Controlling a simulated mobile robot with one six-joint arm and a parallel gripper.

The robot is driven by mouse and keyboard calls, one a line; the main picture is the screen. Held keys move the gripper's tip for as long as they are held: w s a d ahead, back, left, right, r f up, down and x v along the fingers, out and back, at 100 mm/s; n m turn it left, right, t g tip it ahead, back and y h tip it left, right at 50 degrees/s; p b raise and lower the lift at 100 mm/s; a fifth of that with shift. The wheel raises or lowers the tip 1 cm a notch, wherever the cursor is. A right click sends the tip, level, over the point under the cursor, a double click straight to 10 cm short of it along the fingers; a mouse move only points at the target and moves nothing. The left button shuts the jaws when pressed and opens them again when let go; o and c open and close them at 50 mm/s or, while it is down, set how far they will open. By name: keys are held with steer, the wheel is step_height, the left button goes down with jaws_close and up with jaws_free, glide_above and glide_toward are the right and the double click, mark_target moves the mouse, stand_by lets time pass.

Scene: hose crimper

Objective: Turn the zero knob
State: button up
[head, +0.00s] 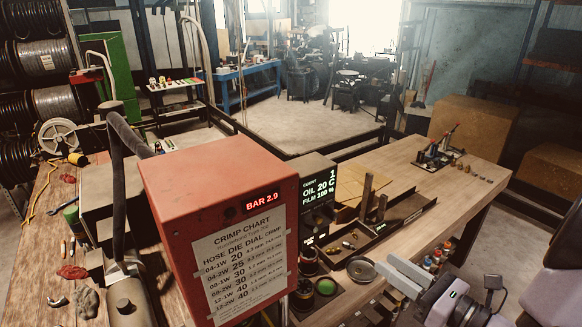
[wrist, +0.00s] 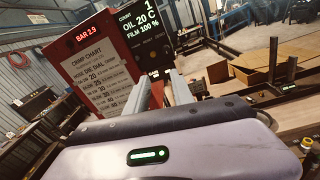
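The red crimper housing (head: 218,215) carries a crimp chart and a lit BAR 2.9 readout; it also shows in the wrist view (wrist: 62,62). A dark control box (head: 318,190) is at its right side, with a lit screen reading count 1, oil 20 C, film 100 %. In the wrist view, this control box (wrist: 152,45) stands beyond my fingers. Small markings show below its screen, but I cannot make out the zero knob for sure. My gripper (head: 388,264) is at the lower right, apart from the box. In the wrist view my gripper (wrist: 161,77) is open and empty.
A dark tray (head: 350,240) with small brass fittings and upright posts lies right of the control box. A round metal dish (head: 361,269) and a green-topped cup (head: 326,287) are near my gripper. The wooden bench (head: 400,165) is mostly clear farther right.

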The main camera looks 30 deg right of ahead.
mark_target(336, 218)
steer(key=shift+m+h, duration=0.4)
steer(key=shift+m, duration=0.2)
steer(key=w+p, duration=0.1)
steer(key=w, duration=0.4)
steer(key=w+p, duration=0.1)
steer(key=w, duration=0.4)
steer(key=w+p, duration=0.1)
steer(key=w, duration=0.4)
steer(key=shift+w+a+r, duration=0.2)
steer(key=shift+a, duration=0.1)
steer(key=shift+w+f, duration=0.1)
steer(key=shift+w, duration=0.45)
jaws_close()
